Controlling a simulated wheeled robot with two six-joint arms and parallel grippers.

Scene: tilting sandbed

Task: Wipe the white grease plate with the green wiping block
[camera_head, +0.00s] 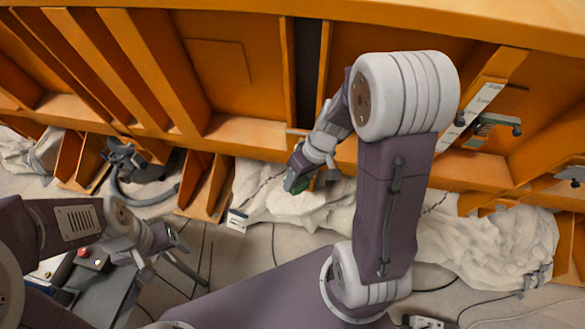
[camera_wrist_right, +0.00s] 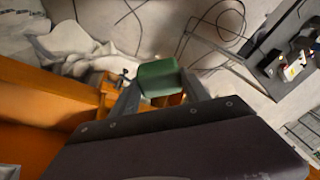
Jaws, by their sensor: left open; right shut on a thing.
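My right gripper (camera_head: 300,178) is shut on the green wiping block (camera_head: 297,185) and holds it at the foot of the orange structure, by the white cloth. In the right wrist view the green block (camera_wrist_right: 158,78) sits between the two fingers of my right gripper (camera_wrist_right: 161,90). My left gripper (camera_head: 183,258) is open and empty at the lower left, well apart from the block. I cannot identify the white grease plate for certain. White label-like plates (camera_head: 487,97) show on an orange beam at the upper right, away from the block.
The orange ribbed structure (camera_head: 215,60) spans the top. Crumpled white cloth (camera_head: 500,240) lies along its foot. A grey machine with a red button (camera_head: 92,257) stands at the lower left. Dark hoses (camera_head: 145,200) and cables lie on the floor. A clamp-like fitting (camera_head: 497,122) sits at the right.

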